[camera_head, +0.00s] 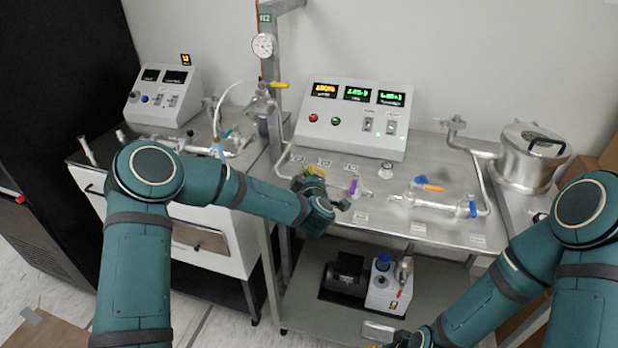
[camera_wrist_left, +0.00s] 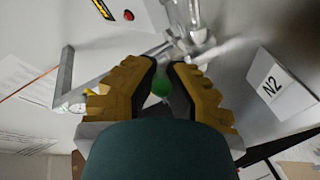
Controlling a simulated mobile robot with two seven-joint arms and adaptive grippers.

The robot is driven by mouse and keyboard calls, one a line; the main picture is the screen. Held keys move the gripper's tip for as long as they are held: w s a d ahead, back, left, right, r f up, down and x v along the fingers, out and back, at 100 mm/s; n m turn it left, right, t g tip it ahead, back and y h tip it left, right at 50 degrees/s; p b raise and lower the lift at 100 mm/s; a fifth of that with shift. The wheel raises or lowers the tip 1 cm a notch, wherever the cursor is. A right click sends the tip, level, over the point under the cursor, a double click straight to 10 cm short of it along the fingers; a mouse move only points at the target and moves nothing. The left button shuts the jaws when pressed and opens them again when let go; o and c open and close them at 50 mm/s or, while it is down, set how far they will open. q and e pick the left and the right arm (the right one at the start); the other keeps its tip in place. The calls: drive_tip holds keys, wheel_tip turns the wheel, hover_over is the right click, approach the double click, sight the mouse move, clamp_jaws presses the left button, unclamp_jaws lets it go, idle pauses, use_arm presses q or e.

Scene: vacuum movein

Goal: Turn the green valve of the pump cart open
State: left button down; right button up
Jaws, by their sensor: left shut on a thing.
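The green valve (camera_wrist_left: 160,87) shows between my finger pads in the left wrist view; most of it is hidden by the fingers. My left gripper (camera_wrist_left: 170,75) is shut on it with its yellow-backed fingers. In the head view my left gripper (camera_head: 314,180) is at the left part of the pump cart's steel top (camera_head: 440,235), and the valve is hidden there. The valve's turn angle cannot be made out. My right gripper (camera_head: 398,342) is low at the bottom edge, mostly cut off, and its fingers cannot be read.
A control box (camera_head: 352,118) with lit displays stands at the back of the cart. Glassware with an orange-and-blue valve (camera_head: 428,184) lies to the right, near a metal pot (camera_head: 530,157). A pump (camera_head: 388,290) sits on the lower shelf. An N2 label (camera_wrist_left: 280,85) is beside my fingers.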

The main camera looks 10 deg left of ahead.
use_arm(q)
drive_tip(key=shift+d, duration=0.1)
idle(0.3)
drive_tip(key=c, duration=1)
unclamp_jaws()
drive_tip(key=shift+w+f, duration=0.1)
drive_tip(key=v, duration=1.2)
